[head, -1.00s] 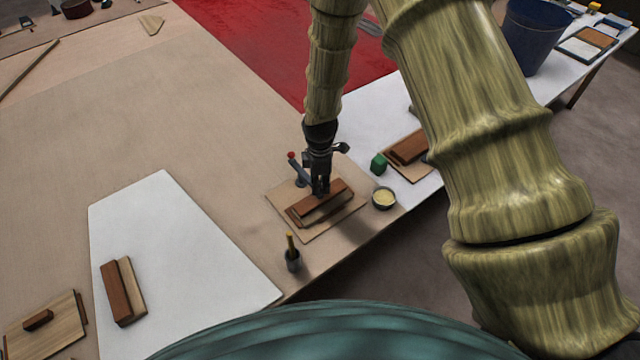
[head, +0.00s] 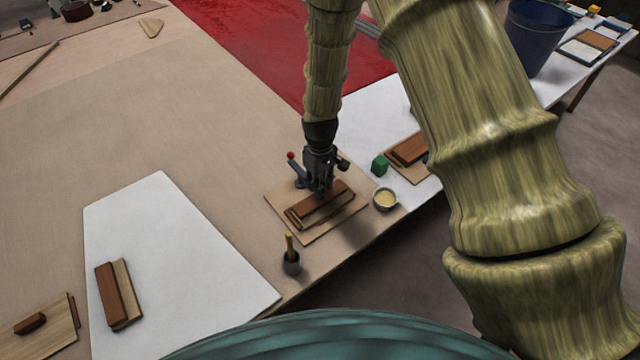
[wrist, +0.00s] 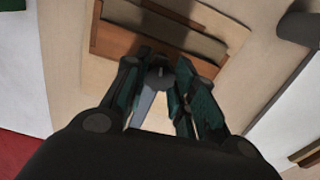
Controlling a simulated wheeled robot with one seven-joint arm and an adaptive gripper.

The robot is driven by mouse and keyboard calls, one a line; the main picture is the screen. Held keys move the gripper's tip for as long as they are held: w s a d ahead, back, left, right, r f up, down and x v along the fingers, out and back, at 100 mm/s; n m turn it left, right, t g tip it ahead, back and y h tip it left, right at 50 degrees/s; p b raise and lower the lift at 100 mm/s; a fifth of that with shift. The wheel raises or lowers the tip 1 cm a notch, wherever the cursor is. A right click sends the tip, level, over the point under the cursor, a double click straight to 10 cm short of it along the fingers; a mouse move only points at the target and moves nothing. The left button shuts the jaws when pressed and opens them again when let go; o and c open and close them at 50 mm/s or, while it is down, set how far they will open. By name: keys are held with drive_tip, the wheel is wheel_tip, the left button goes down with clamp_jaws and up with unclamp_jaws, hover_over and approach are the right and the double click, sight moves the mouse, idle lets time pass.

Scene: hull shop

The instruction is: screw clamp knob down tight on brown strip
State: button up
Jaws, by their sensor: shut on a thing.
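The brown strip (head: 338,189) lies on a paler wood piece on a thin square board (head: 290,229) near the bench edge. A blue-grey clamp (head: 299,175) with a red-tipped handle stands behind the strip. My gripper (head: 322,192) points down over the strip's near-middle part. In the wrist view its fingers (wrist: 160,75) close around the small dark clamp knob (wrist: 160,73), at the edge of the brown strip (wrist: 112,41). The clamp's grey arm (wrist: 145,106) runs back between the fingers. Whether the knob presses on the strip is hidden.
A small bowl (head: 385,199) and a green block (head: 379,165) stand right of the board. A dark pot with a yellow handle (head: 291,258) stands in front. Another wood set (head: 407,149) lies to the right.

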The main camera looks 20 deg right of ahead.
drive_tip(key=m, duration=0.6)
drive_tip(key=shift+m, duration=0.3)
drive_tip(key=m, duration=0.6)
drive_tip(key=m+p, duration=0.1)
drive_tip(key=m, duration=0.5)
drive_tip(key=shift+r+m, duration=0.1)
drive_tip(key=shift+m, duration=0.2)
drive_tip(key=m+p, duration=0.1)
drive_tip(key=m, duration=0.4)
drive_tip(key=shift+m, duration=0.3)
drive_tip(key=o, duration=1.1)
drive_tip(key=shift+c, duration=0.2)
wheel_tip(320, 180, up, 12)
